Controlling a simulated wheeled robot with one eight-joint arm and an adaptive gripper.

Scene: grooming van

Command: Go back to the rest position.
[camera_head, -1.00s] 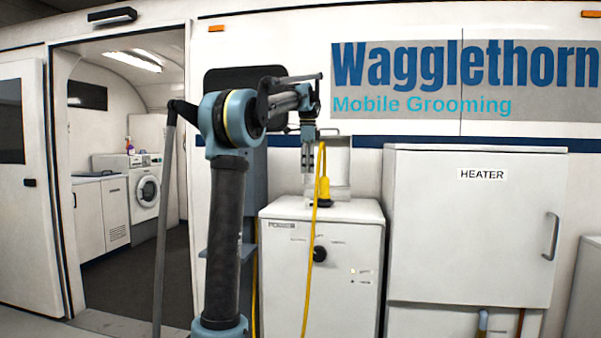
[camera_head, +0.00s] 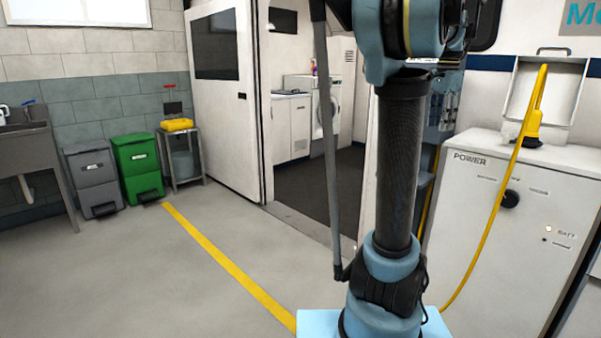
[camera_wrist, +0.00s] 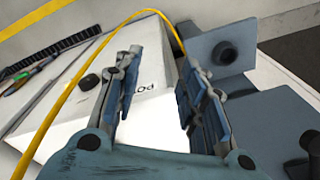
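My gripper (camera_wrist: 158,95) is open in the wrist view, its two fingers apart with nothing between them. Beyond the fingers lies the white power cabinet (camera_wrist: 150,112), with part of its lettering showing. In the head view my raised arm stands in front of the van doorway, and my gripper is mostly hidden behind it. The power cabinet (camera_head: 478,258) is to the right of my arm, apart from it. A yellow plug (camera_head: 533,122) with a yellow cable (camera_head: 487,225) stands on the cabinet top, free of my gripper.
The yellow cable (camera_wrist: 68,98) arches close behind my fingers in the wrist view. The van doorway (camera_head: 312,190) is behind my arm. A grey bin (camera_head: 98,182), a green bin (camera_head: 138,170) and a small stand (camera_head: 202,158) line the back left. Floor to the left is clear.

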